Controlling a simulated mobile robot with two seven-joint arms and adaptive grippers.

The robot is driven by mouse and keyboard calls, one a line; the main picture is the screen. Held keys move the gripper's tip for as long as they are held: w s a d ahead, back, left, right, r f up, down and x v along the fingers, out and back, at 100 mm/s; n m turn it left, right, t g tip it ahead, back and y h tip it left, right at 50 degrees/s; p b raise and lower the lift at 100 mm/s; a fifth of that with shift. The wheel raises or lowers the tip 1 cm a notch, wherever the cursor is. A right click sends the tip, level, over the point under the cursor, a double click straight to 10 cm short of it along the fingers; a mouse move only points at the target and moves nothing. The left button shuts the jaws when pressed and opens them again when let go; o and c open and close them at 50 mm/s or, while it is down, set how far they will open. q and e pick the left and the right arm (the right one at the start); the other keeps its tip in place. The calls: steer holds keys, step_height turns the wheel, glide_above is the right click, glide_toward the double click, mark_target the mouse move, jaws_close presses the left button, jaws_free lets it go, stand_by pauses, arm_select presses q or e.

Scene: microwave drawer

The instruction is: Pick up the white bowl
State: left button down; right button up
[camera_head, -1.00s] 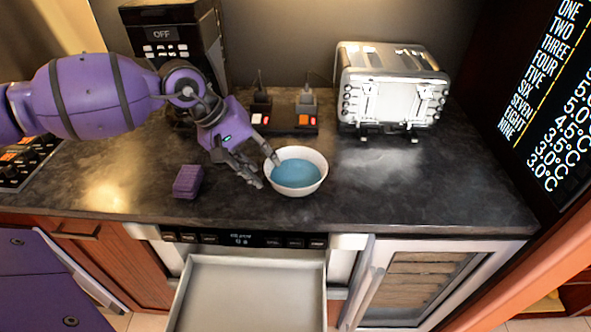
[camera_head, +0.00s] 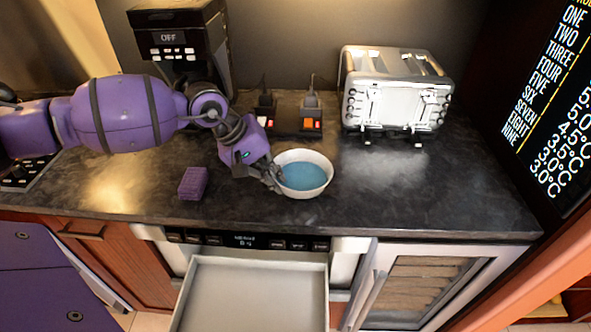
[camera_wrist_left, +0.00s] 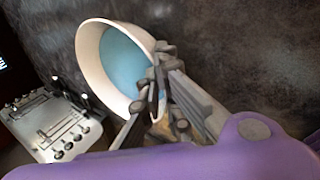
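The white bowl (camera_head: 322,188) with a blue inside stands upright on the dark countertop, right of the purple sponge, in the head view. It also shows in the left wrist view (camera_wrist_left: 95,72), at upper left. My left gripper (camera_head: 276,178) is at the bowl's left rim. In the left wrist view its fingers (camera_wrist_left: 158,88) are closed together across the rim, one reaching inside the bowl and one outside. The bowl appears to rest on the counter. My right gripper is not in view.
A purple sponge (camera_head: 193,183) lies left of the bowl. A toaster (camera_head: 397,95), a power strip (camera_head: 290,122) and a coffee machine (camera_head: 183,45) stand behind. An open drawer (camera_head: 250,295) juts out below the counter. The counter right of the bowl is clear.

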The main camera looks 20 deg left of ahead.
arm_select(q)
steer(key=shift+w+r, duration=0.1)
steer(key=shift+r, duration=0.15)
